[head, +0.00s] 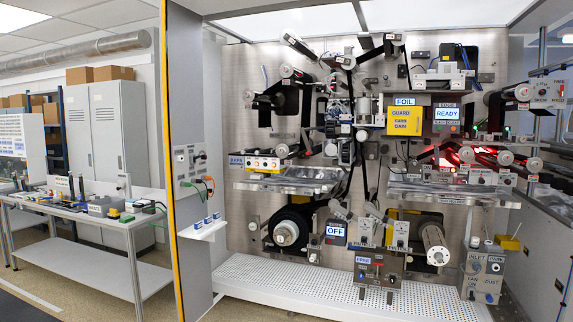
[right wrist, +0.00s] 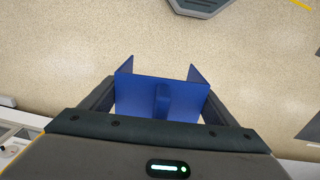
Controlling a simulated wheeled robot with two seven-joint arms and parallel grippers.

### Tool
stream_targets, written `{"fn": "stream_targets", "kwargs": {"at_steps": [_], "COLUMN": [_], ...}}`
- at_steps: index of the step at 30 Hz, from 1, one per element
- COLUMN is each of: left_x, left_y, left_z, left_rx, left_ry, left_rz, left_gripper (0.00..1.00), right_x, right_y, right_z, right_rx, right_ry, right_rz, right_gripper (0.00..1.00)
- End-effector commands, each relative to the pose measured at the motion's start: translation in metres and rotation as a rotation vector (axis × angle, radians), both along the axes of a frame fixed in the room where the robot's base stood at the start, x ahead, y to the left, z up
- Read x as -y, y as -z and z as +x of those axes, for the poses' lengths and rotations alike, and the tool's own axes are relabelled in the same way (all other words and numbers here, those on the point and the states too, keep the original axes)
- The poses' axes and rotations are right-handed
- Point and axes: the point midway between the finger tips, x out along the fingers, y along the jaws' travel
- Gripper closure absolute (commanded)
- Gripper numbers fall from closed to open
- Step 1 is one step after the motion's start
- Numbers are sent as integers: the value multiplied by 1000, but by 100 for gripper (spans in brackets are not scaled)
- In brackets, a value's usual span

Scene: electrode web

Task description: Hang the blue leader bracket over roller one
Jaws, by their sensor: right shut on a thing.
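The blue leader bracket (right wrist: 135,98) shows in the right wrist view as a wide blue plate with an upright side at each end and a raised rib in its middle. My right gripper (right wrist: 162,97) is shut on it, with a dark finger at either side. Pale speckled floor lies below the bracket. In the head view neither gripper nor the bracket shows. Several rollers stand out from the metal machine panel (head: 255,205); I cannot tell which one is roller one.
A perforated white deck (head: 330,290) runs along the machine's foot. A small white shelf (head: 203,231) with blue-and-white items sticks out from the grey post at its left. A workbench (head: 125,219) with tools stands further left. Open floor lies in front of the bench.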

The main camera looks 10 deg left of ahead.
Motion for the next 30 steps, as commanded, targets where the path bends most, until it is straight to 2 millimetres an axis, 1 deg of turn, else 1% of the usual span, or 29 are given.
{"fn": "stream_targets", "kwargs": {"at_steps": [5,8,10,14,21,24,27,30], "left_x": [0,0,0,0,0,0,0,0], "left_y": [0,0,0,0,0,0,0,0], "left_z": [0,-1,-1,-1,-1,-1,-1,-1], "left_rx": [0,-1,-1,-1,-1,-1,-1,-1], "left_ry": [0,0,0,0,0,0,0,0], "left_rz": [0,0,0,0,0,0,0,0], "left_gripper": [54,54,54,54,54,54,54,54], "right_x": [0,0,-1,-1,-1,-1,-1,0], "right_y": [2,10,19,46,108,129,142,149], "right_z": [0,-1,-3,-7,-24,-32,-37,-40], "right_rx": [-1,-3,-5,-8,-8,-6,-3,-1], "right_ry": [0,1,2,4,4,3,1,0], "right_rz": [0,1,3,6,6,3,2,1], "right_gripper": [42,42,42,42,42,42,42,42]}}
